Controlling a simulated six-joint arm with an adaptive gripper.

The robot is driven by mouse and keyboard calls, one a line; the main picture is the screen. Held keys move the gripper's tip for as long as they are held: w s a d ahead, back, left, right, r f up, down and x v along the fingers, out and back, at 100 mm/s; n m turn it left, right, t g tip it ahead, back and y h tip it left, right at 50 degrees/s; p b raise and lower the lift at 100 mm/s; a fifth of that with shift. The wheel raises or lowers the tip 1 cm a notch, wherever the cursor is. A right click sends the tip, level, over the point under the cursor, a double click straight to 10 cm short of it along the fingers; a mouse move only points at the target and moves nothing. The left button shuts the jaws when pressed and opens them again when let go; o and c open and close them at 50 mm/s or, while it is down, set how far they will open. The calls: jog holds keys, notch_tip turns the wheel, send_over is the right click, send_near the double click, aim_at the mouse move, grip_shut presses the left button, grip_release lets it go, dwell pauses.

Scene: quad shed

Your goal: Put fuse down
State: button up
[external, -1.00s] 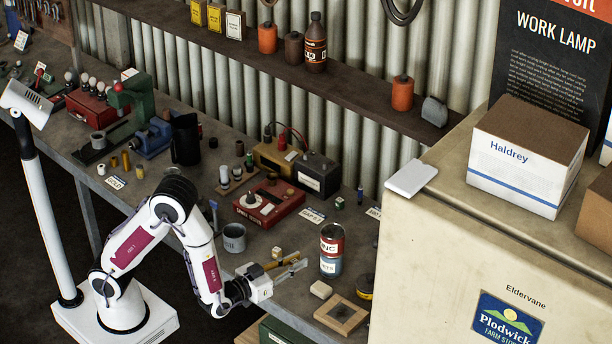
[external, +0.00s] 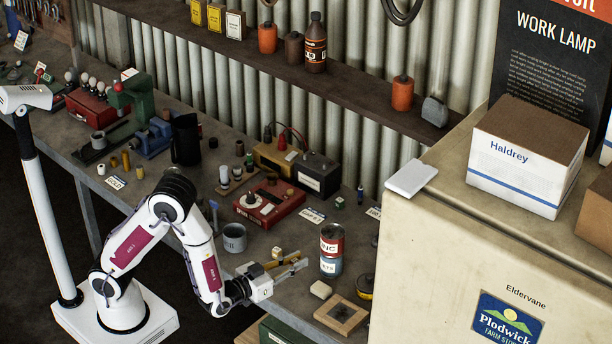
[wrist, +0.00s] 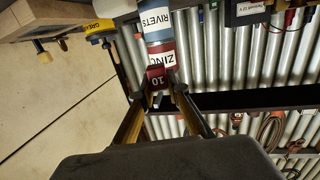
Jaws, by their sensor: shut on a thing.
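The fuse (wrist: 156,78) is a small red block marked 10 in the wrist view. It sits between the fingertips of my gripper (wrist: 157,93), which is shut on it. In the external view my gripper (external: 300,264) reaches right over the front part of the bench, close to the left of the stacked tins. The fuse is too small to make out there. In the wrist view the fuse appears in front of the red ZINC tin (wrist: 160,57); I cannot tell whether they touch.
The red ZINC tin (external: 332,239) stands on a blue tin (external: 331,265). A grey mug (external: 234,237) is left of my gripper. A pale block (external: 321,290), a wooden frame (external: 341,314) and a yellow-and-black tin (external: 366,287) lie to the right. The tall cream cabinet (external: 440,250) bounds the right side.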

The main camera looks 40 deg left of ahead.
jog(key=shift+w+d+r+h, duration=0.2)
jog(key=shift+d+r+h, duration=0.1)
jog(key=shift+r, duration=0.25)
jog(key=d+r+m+g+h, duration=0.2)
jog(key=d+r+m+h, duration=0.15)
jog(key=r, duration=0.95)
jog(key=s+a+r+m+h, duration=0.1)
jog(key=s+a+r+h, duration=0.1)
jog(key=r, duration=0.5)
jog(key=s+a+r+m+g+h, duration=0.1)
jog(key=a+r, duration=0.2)
jog(key=r, duration=0.4)
jog(key=shift+s+r+g+h, duration=0.3)
jog(key=shift+s+r+h, duration=0.05)
jog(key=shift+s, duration=0.05)
jog(key=shift+s, duration=0.1)
jog(key=w+a+n+t+y, duration=0.1)
jog(key=w+a+n+y, duration=0.1)
jog(key=a, duration=0.8)
jog(key=w+a+n+t+y, duration=0.1)
jog(key=w+a+n+y, duration=0.2)
jog(key=a, duration=0.8)
jog(key=w+a+n+t+y, duration=0.2)
jog(key=w+a+y, duration=0.4)
jog(key=a, duration=0.5)
jog(key=shift+w+n, duration=0.45)
